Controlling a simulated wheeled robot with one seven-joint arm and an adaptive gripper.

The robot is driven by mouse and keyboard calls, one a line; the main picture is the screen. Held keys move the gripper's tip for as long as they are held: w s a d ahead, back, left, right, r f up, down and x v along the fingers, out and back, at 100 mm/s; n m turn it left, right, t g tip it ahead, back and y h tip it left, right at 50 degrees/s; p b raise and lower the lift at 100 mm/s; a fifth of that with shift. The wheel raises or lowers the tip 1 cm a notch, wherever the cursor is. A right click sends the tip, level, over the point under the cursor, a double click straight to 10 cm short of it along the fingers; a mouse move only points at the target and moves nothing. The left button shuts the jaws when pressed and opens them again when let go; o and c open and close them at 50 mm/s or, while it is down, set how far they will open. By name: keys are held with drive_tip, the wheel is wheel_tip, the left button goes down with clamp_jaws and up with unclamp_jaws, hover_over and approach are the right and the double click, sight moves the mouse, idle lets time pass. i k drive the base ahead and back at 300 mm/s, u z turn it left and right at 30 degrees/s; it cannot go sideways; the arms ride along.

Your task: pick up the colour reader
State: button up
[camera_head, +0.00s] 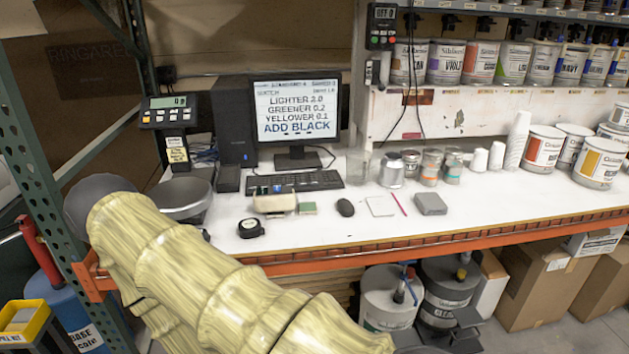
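I cannot tell for certain which object is the colour reader. Candidates on the white bench are a small grey box-shaped device (430,204) right of the mouse, a beige block-like item (274,203) in front of the keyboard, and a small black item with a pale face (251,228) near the front edge. All rest on the bench. My arm, in a pale yellow sleeve, crosses the lower left of the head view, and its dark rounded part is at the upper left. My gripper does not show.
The white bench (330,228) has an orange front beam. A keyboard (293,182), monitor (296,110), mouse (345,208), scale pan (180,198) and several cans stand on it. Green rack uprights are at left. Pails (391,298) and cartons (541,288) sit below. The bench's front right is clear.

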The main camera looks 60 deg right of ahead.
sight(265, 199)
drive_tip(key=k, duration=0.45)
drive_tip(key=z, duration=1.2)
drive_tip(key=i, duration=0.45)
drive_tip(key=u, duration=0.05)
